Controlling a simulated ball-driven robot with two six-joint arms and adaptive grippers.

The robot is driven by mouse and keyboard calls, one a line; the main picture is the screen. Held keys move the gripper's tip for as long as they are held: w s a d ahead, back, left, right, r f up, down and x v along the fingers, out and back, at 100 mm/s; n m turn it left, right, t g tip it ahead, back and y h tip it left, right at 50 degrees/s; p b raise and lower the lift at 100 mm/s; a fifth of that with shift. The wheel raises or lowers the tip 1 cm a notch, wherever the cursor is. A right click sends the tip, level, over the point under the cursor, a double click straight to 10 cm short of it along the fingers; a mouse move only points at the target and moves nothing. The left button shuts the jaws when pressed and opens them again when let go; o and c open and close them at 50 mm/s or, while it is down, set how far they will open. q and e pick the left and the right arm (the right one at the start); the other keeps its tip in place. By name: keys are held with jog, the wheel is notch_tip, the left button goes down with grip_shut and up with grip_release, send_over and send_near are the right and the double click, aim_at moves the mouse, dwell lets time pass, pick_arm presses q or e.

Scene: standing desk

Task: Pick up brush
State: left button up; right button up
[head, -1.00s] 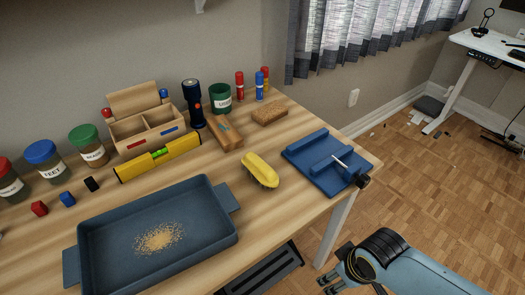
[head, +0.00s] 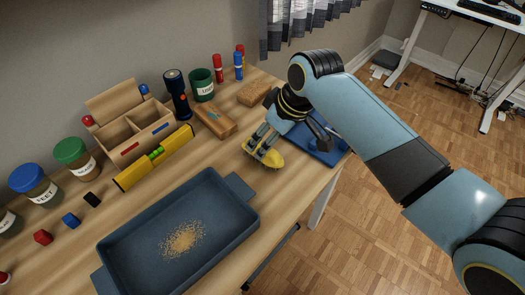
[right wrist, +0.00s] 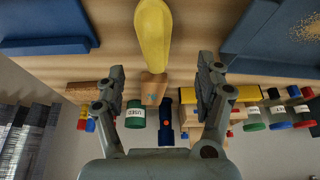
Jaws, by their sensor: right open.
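The yellow brush (head: 270,161) lies on the wooden desk between the blue tray and the blue jig. Dark bristles show under its edge in the head view. My right gripper (head: 259,145) reaches down over it from the right, and its fingers hide part of the brush. In the right wrist view the yellow brush (right wrist: 153,38) is at the top middle, centred on the gap between the spread fingers of the right gripper (right wrist: 160,78). That gripper is open and empty. Whether its fingertips touch the brush cannot be told. My left gripper is not in view.
A blue tray (head: 107,261) with tan crumbs inside is left of the brush. A wooden block (head: 214,119), a yellow level (head: 150,161) and a blue torch (head: 176,94) stand behind. The blue jig (head: 328,156) is partly hidden by my right arm.

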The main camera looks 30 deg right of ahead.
jog(key=x, duration=0.6)
jog(key=shift+w+d+f, duration=0.2)
jog(key=shift+d+f, duration=0.1)
jog(key=c, duration=1.3)
jog(key=shift+r, duration=0.15)
jog(key=shift+c, duration=0.2)
jog(key=shift+r, duration=0.3)
jog(key=r, duration=0.3)
jog(key=shift+s+d+r, duration=0.15)
jog(key=shift+d+r, duration=0.2)
jog(key=shift+d, duration=0.05)
jog(key=s+d+r, duration=0.5)
jog(key=d+r, duration=0.1)
jog(key=d, duration=0.3)
jog(key=shift+s+d+r, duration=0.15)
jog(key=shift+s+r, duration=0.1)
jog(key=shift+s, duration=0.15)
